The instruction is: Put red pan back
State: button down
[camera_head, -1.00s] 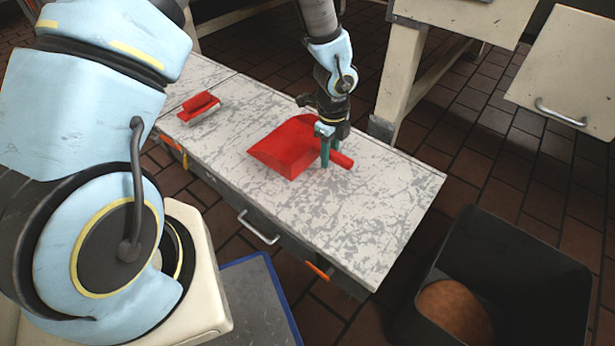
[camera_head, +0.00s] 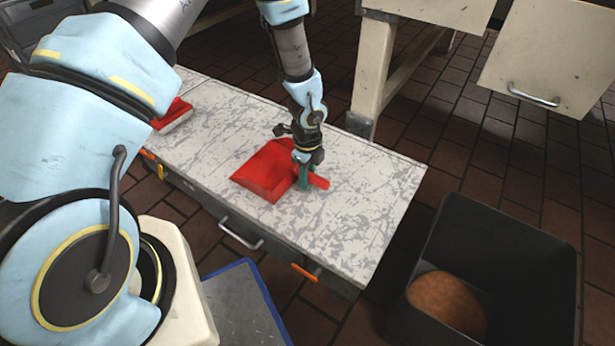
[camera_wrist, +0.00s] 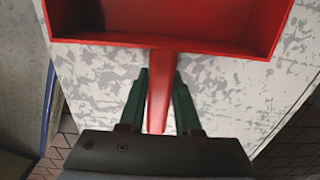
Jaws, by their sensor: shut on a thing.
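The red pan (camera_head: 264,172) is a dustpan-shaped scoop with a short handle, on or just above the worn white bench top (camera_head: 350,220); I cannot tell whether it touches. My gripper (camera_head: 302,178) points down at the pan and is shut on its handle. In the wrist view the teal fingers (camera_wrist: 161,100) stand on either side of the red handle (camera_wrist: 160,85), with the pan's open tray (camera_wrist: 165,22) beyond them. The fingers and wrist hide part of the handle in the head view.
A red brush-like object (camera_head: 172,116) lies at the bench's left end, partly behind my arm. A dark open bin (camera_head: 530,240) with a round brown item (camera_head: 447,302) stands on the floor at the right. The bench's right end is clear. A cream table leg (camera_head: 372,80) stands behind.

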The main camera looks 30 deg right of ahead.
jog(key=c, duration=0.6)
grip_release()
notch_tip(320, 180, up, 12)
jog(key=p, duration=0.3)
jog(key=shift+r, duration=0.15)
